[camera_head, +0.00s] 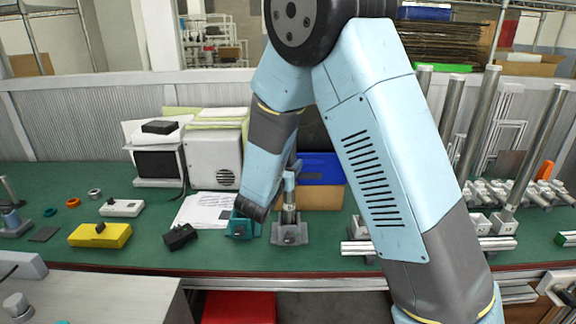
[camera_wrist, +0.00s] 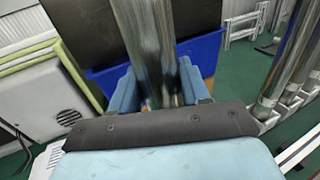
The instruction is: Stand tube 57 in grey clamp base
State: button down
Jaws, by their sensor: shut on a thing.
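A shiny metal tube (camera_wrist: 146,45) stands between the two blue fingers of my gripper (camera_wrist: 155,90) in the wrist view. The gripper is shut on it. No number is readable on the tube. In the head view my gripper (camera_head: 290,181) is above the grey clamp base (camera_head: 289,236), partly hidden behind my arm. The lower part of the tube (camera_head: 289,207) looks upright and meets the top of the grey base. I cannot tell how deep it sits in it. The tube's upper part is hidden by my arm in the head view.
A teal clamp base (camera_head: 242,229) stands just left of the grey one. A black block (camera_head: 180,236) and yellow box (camera_head: 100,235) lie further left. A blue bin (camera_head: 322,168) is behind. Tall metal tubes (camera_head: 482,120) stand at right. The green bench's front edge is close.

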jog(key=shift+f, duration=0.4)
jog(key=c, duration=0.8)
grip_release()
jog(key=v, duration=1.1)
dwell(0.4)
jog(key=s+d+r+m+g+h, duration=0.1)
jog(key=s+d+r+m+g, duration=0.3)
jog(key=d, duration=0.4)
jog(key=s+d+r+m+g+h, duration=0.1)
jog(key=s+d+m+g, duration=0.1)
jog(key=d+m+g, duration=0.4)
jog(key=s+d+r+m+g+h, duration=0.1)
jog(key=s+d+r+m+g, duration=0.2)
jog(key=d+m, duration=0.5)
jog(key=s+d+r+m+t+y, duration=0.1)
jog(key=s+r+m+y, duration=0.2)
jog(key=s+m+y, duration=0.2)
jog(key=s+d+r+m+t+y, duration=0.1)
jog(key=s+r+m+y, duration=0.3)
jog(key=s+m, duration=0.4)
jog(key=shift+s+d+y, duration=0.65)
jog(key=shift+s+y, duration=0.05)
jog(key=shift+s, duration=0.25)
